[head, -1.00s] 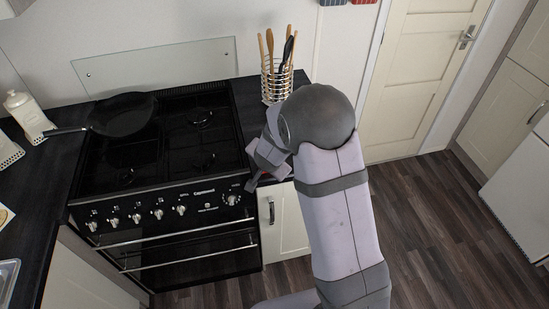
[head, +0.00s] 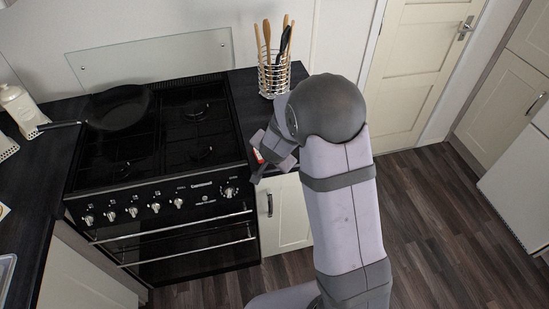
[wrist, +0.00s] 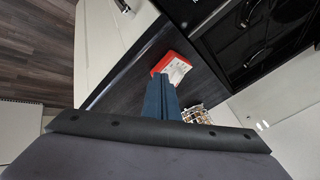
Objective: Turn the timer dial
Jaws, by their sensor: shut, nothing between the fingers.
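The black cooker (head: 160,165) has a front panel with a row of silver knobs. The larger round dial (head: 229,192) at its right end, with markings around it, looks like the timer dial; I cannot read its label. My gripper (head: 256,174) is to the right of the dial and a little above it, by the worktop's front edge, apart from the dial. In the wrist view my gripper's blue fingers (wrist: 161,97) are shut with nothing between them. The dial cannot be made out in the wrist view.
A red and white box-like object (wrist: 172,67) lies on the dark worktop (wrist: 140,75) just beyond my fingertips. A wire utensil holder (head: 272,78) stands behind my arm. A black frying pan (head: 117,107) is on the hob. A cream cupboard (head: 287,212) is below the worktop.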

